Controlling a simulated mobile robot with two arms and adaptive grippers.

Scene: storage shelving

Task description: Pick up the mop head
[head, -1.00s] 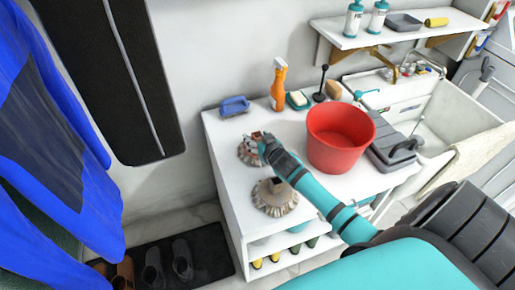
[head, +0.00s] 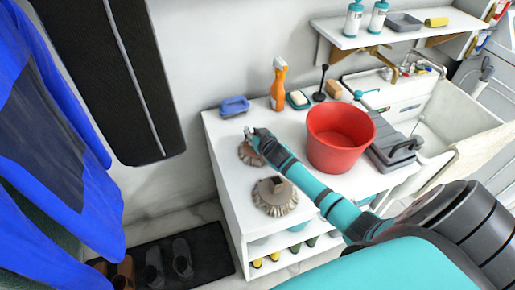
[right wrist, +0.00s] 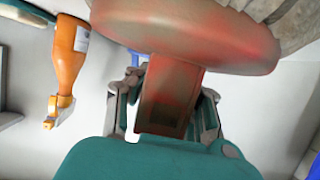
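Two round mop heads with grey-beige bristles and brownish tops lie on the white cabinet top: a far mop head (head: 248,155) and a near mop head (head: 275,197). My right gripper (head: 254,134) is at the far one, partly covering its top. In the right wrist view, this mop head's reddish-brown disc (right wrist: 190,35) fills the top, and its block-like stub reaches between the fingers of my right gripper (right wrist: 168,105). The fingers stand on either side of the stub, with a narrow light gap at the left one. My left gripper is not in view.
A red bucket (head: 338,140) stands right of my right forearm. An orange spray bottle (head: 279,85), a blue brush (head: 234,106) and a soap dish (head: 299,100) line the back of the cabinet top (head: 228,185). A sink (head: 440,110) is at right.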

